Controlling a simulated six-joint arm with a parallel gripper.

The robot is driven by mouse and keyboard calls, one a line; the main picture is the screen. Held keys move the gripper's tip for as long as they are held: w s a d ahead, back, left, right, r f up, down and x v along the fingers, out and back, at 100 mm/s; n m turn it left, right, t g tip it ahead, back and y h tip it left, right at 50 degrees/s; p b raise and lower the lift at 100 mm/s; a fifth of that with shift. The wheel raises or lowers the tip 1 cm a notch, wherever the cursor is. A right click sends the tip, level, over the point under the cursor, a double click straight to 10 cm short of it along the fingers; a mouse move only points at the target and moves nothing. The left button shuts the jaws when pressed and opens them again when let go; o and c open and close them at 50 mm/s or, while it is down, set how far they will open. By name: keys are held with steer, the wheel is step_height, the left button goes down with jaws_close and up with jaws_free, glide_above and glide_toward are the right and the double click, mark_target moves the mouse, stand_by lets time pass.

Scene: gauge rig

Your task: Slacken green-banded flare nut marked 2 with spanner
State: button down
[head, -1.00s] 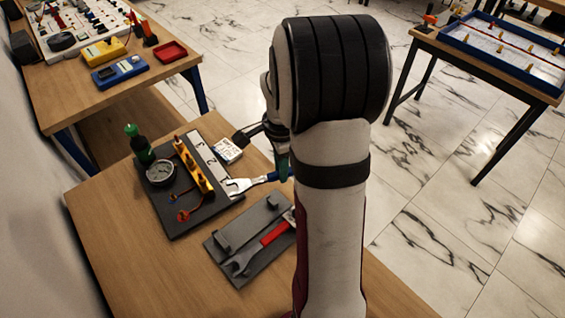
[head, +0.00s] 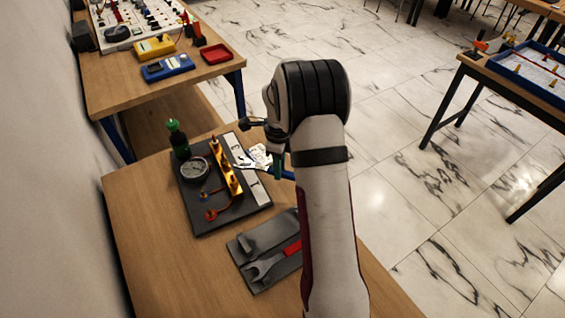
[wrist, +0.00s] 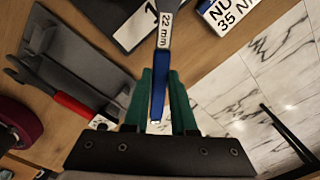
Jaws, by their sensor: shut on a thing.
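My gripper (head: 279,163) is shut on the blue handle of a spanner (wrist: 160,82) labelled 22 mm; its green fingers show on either side of the handle in the wrist view. In the head view the spanner's metal head (head: 246,166) reaches left over the number strip (head: 256,187) towards the middle of the yellow manifold (head: 231,181). Brass-coloured fittings stand along the manifold. I cannot tell whether the jaw touches a nut. The green band and mark 2 are not readable; the spanner's jaw is outside the wrist view.
A round gauge (head: 195,170) and green-topped bottle (head: 178,138) stand left of the manifold. A red-handled spanner (head: 262,268) lies on a grey holder (head: 272,234) nearer me. A white printed plate (wrist: 232,18) lies beyond. Bare wood (head: 150,240) is free at left.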

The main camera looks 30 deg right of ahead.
mark_target(262, 167)
steer(key=shift+w+a+f, duration=0.2)
steer(key=shift+f, duration=0.5)
steer(key=shift+w, duration=0.15)
steer(key=shift+w+a, duration=0.75)
steer(key=shift+w, duration=0.05)
steer(key=shift+w+a, duration=0.65)
steer(key=shift+w, duration=0.15)
stand_by(0.8)
steer(key=c, duration=1.4)
jaws_free()
jaws_close()
